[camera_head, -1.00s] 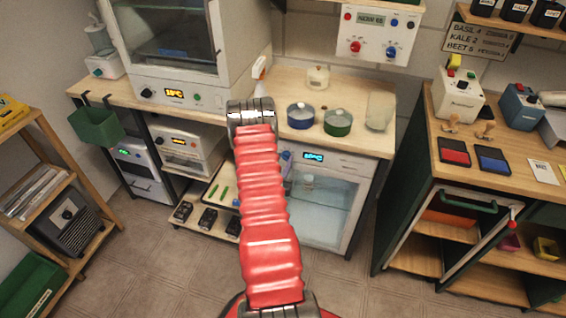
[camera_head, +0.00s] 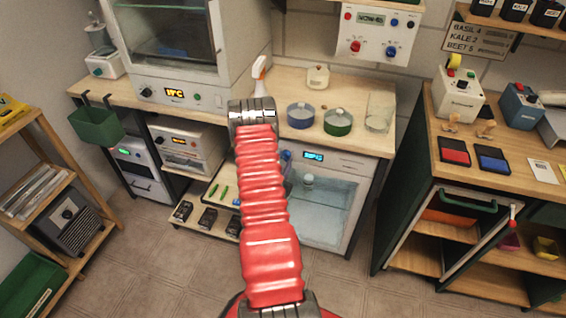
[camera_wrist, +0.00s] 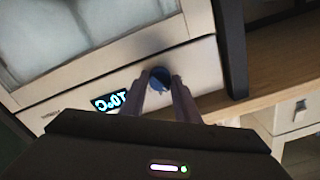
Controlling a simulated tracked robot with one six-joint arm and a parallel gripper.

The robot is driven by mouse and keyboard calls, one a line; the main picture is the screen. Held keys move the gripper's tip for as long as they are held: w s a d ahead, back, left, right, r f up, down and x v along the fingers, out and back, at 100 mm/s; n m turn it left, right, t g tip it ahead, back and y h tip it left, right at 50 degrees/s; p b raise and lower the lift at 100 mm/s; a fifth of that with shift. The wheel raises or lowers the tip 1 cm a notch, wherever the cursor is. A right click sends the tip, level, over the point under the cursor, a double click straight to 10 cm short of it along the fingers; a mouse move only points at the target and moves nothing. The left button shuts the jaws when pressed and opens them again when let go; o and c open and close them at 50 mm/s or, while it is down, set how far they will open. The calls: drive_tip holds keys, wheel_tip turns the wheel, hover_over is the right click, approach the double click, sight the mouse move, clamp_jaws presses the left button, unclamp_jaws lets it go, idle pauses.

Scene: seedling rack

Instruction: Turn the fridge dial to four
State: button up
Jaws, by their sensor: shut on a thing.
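The small fridge (camera_head: 362,185) with a glass door stands under the bench, right of my arm in the head view. Its lit blue display (camera_head: 313,156) also shows in the wrist view (camera_wrist: 113,102), rotated and hard to read. My gripper (camera_wrist: 158,88) is shut on the dial, with one finger on each side. Dial numbers and a pointer cannot be made out. In the head view, my red arm hides most of the gripper.
Above the fridge, a blue pot (camera_head: 300,116), a green pot (camera_head: 338,123) and a glass jar (camera_head: 379,112) stand on the bench. A low shelf with black boxes (camera_head: 208,219) is left of my arm. A wooden cabinet (camera_head: 408,240) stands right. Floor in front is clear.

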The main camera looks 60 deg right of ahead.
drive_tip(key=m, duration=0.5)
drive_tip(key=shift+s+d+m, duration=0.15)
drive_tip(key=shift+m, duration=0.25)
drive_tip(key=shift+s+m, duration=0.1)
drive_tip(key=shift+m, duration=2.1)
drive_tip(key=o, duration=1)
drive_tip(key=shift+o, duration=0.2)
drive_tip(key=shift+w, duration=0.2)
drive_tip(key=s+a, duration=0.2)
drive_tip(key=a, duration=1.1)
drive_tip(key=shift+a, duration=0.4)
drive_tip(key=shift+s+f, duration=0.1)
